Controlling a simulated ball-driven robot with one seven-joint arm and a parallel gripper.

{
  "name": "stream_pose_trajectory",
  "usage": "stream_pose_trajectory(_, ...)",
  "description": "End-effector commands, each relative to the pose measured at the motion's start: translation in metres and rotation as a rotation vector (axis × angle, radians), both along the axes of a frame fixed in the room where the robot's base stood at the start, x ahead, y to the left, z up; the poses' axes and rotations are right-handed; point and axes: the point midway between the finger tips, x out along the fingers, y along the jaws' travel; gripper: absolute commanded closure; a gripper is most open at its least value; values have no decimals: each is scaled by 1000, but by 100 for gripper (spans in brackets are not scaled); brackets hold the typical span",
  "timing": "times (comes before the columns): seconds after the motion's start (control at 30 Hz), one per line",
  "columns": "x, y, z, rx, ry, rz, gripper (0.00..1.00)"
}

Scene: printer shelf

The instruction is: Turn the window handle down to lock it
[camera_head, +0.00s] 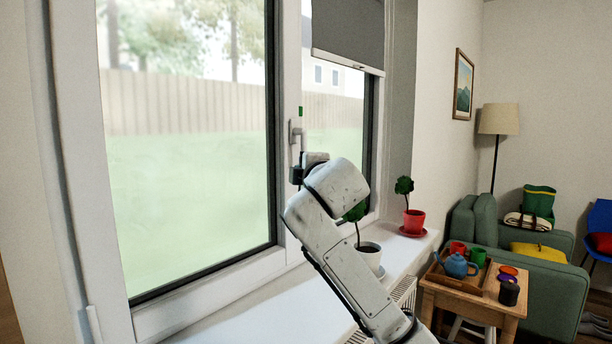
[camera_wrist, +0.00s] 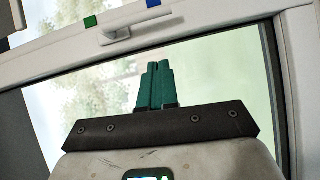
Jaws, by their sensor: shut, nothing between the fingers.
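The white window handle (camera_head: 297,132) sits on the upright post between the two panes. In the head view its lever points down, away from the green mark (camera_head: 300,111) above it. In the wrist view the handle (camera_wrist: 118,34) lies along the frame, its lever running right from below the green mark (camera_wrist: 90,21) towards the blue mark (camera_wrist: 152,3). My gripper (camera_wrist: 154,70) shows green fingers pressed together with nothing between them, apart from the handle. In the head view my gripper (camera_head: 296,174) is just below the handle, its fingers mostly hidden.
A white pot with a plant (camera_head: 369,254) stands on the sill beside my arm, and a red pot (camera_head: 413,221) farther right. A wooden side table (camera_head: 507,310) holds a tray with a blue teapot (camera_head: 456,266). A grey blind (camera_head: 347,30) hangs at the right pane.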

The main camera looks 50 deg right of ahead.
Motion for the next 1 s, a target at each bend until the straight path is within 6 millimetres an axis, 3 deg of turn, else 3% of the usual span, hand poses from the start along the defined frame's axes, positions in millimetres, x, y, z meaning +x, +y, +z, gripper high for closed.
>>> stream_pose_trajectory(0.3, -24, 14, 0, -1, -1, 0, 100)
stream_pose_trajectory(1.0, -24, 15, 0, -1, 0, 0, 100)
